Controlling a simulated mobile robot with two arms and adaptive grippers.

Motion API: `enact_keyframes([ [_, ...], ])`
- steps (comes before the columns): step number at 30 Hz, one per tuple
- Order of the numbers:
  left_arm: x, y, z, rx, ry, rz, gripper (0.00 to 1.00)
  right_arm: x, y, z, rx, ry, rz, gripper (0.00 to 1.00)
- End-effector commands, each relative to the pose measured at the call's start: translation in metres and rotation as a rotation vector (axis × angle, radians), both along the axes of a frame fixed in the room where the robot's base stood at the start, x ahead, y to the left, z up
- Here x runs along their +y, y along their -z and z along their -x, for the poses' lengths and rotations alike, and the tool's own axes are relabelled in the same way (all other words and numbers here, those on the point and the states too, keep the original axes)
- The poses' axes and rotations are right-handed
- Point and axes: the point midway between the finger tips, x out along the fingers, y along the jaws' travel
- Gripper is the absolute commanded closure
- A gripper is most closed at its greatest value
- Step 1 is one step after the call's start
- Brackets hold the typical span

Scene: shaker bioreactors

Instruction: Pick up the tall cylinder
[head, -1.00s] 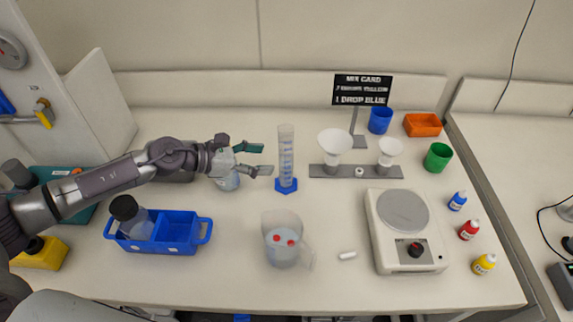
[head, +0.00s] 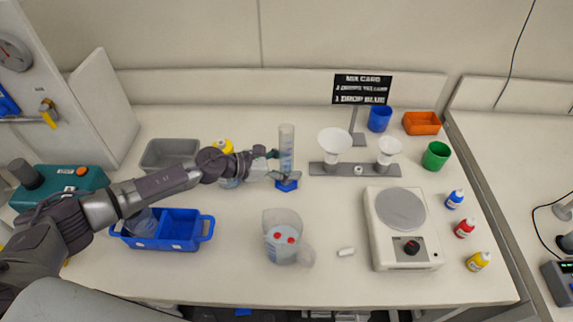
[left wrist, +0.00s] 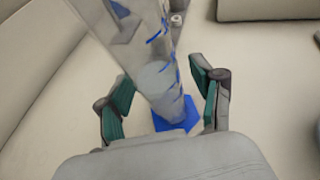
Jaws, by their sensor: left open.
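The tall cylinder (head: 287,150) is a clear graduated cylinder with blue marks and a blue foot. It stands upright on the bench, left of the funnel stand. In the left wrist view the cylinder (left wrist: 158,75) is between my left gripper's two green-padded fingers, with its blue foot (left wrist: 176,115) beyond them. My left gripper (head: 275,164) is open around the lower part of the cylinder; gaps show on both sides in the left wrist view (left wrist: 162,100). My right gripper is not in view.
A clear beaker (head: 284,240) with red dots stands in front of the cylinder. The funnel stand (head: 345,170) is close on its right. A blue caddy (head: 180,231), a grey tray (head: 168,152) and a white balance (head: 403,255) are on the bench.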

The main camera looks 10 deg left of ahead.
Motion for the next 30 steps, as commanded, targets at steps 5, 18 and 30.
enact_keyframes([
  [5,0.0,0.0,0.0,0.0,0.0,0.0,0.52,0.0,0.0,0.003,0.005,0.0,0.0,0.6],
  [18,0.0,0.0,0.0,0.0,0.0,0.0,1.0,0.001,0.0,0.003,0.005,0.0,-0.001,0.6],
  [30,0.001,-0.049,-0.001,-0.008,0.003,-0.003,1.0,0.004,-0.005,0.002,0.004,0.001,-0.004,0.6],
])
